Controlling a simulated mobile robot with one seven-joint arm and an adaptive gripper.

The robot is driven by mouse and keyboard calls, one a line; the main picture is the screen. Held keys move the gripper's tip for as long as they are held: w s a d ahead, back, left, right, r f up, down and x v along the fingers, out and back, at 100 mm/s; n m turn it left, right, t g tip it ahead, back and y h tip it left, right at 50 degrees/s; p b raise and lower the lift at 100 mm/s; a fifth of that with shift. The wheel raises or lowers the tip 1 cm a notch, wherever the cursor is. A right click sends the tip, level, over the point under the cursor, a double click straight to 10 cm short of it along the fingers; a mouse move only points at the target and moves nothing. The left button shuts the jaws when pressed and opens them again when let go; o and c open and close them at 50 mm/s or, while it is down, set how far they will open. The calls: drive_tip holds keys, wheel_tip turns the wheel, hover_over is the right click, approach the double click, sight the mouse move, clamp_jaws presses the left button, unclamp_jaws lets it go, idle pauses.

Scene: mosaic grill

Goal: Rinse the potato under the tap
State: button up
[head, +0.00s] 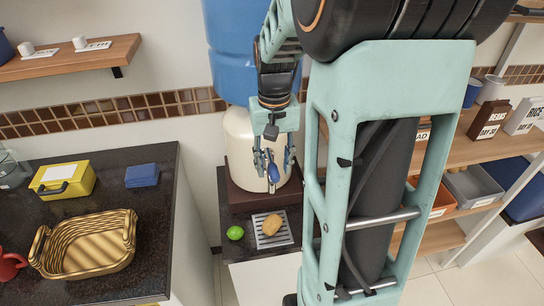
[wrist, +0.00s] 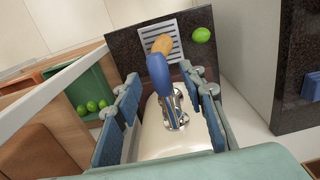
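The brown potato (head: 272,224) lies on a slotted metal drain grate (head: 264,241) below the tap; the wrist view also shows the potato (wrist: 162,43). The tap (wrist: 175,119) is chrome with a blue handle (wrist: 158,72), on the front of a cream dispenser (head: 238,145). My gripper (head: 272,168) is open in front of the dispenser, pointing down, with nothing held. In the wrist view its fingers (wrist: 161,85) stand apart on either side of the tap, and the blue handle shows between them. I cannot tell whether a finger touches it. No water is visible.
A green lime (head: 235,233) lies left of the grate on the dark stand. A large blue bottle (head: 228,60) tops the dispenser. The left counter holds a wicker basket (head: 85,245), yellow box (head: 62,180) and blue box (head: 142,175). Shelves with bins (head: 472,185) stand right.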

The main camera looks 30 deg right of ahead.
wheel_tip(320, 180, up, 6)
drive_tip(key=p, duration=0.4)
drive_tip(key=shift+f, duration=0.1)
